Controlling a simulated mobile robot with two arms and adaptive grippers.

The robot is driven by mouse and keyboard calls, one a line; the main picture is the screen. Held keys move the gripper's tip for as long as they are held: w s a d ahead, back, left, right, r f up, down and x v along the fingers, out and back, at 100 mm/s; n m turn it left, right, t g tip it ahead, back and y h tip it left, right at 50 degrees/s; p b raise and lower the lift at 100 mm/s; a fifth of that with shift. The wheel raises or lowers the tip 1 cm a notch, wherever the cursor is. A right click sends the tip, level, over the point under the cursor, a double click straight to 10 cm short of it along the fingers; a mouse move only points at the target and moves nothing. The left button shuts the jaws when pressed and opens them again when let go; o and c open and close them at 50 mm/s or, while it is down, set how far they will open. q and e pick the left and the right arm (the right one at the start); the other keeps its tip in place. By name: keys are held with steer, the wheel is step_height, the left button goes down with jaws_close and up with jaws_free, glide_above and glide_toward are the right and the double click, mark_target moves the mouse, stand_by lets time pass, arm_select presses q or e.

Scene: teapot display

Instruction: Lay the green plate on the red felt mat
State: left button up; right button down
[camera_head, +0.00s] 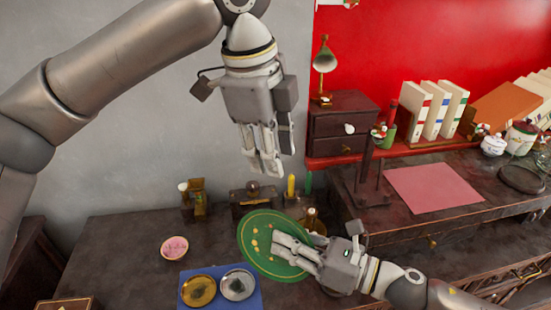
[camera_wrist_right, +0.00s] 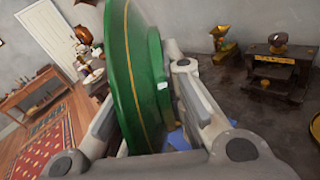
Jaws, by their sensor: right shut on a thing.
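The green plate (camera_head: 262,262), round with a gold ring and gold spots, is held tilted above the dark table in the head view. My right gripper (camera_head: 282,246) is shut on its edge. In the right wrist view the plate (camera_wrist_right: 132,75) stands edge-on between the fingers of my right gripper (camera_wrist_right: 150,105). The red felt mat (camera_head: 435,188) lies flat and bare on the raised desk at the right, apart from the plate. My left gripper (camera_head: 268,168) hangs high over the back of the table, with nothing visible in it; its finger gap is unclear.
A blue mat (camera_head: 221,304) with a gold dish (camera_head: 198,291) and a silver dish (camera_head: 238,285) lies at the table's front. A dark stand (camera_head: 370,185) is left of the felt mat; white jars (camera_head: 494,145) are behind right.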

mark_target(280, 215)
arm_select(q)
steer(key=shift+m+y, duration=0.4)
steer(key=shift+m, duration=0.2)
steer(key=f, duration=0.4)
steer(key=d+f, duration=0.1)
steer(key=f, duration=0.3)
steer(key=s+f, duration=0.1)
steer(key=f, duration=0.3)
steer(key=shift+s+d, duration=0.1)
steer(key=shift+d, duration=0.1)
jaws_close()
arm_select(e)
steer(key=c, duration=1.4)
jaws_free()
steer(key=shift+c, duration=0.2)
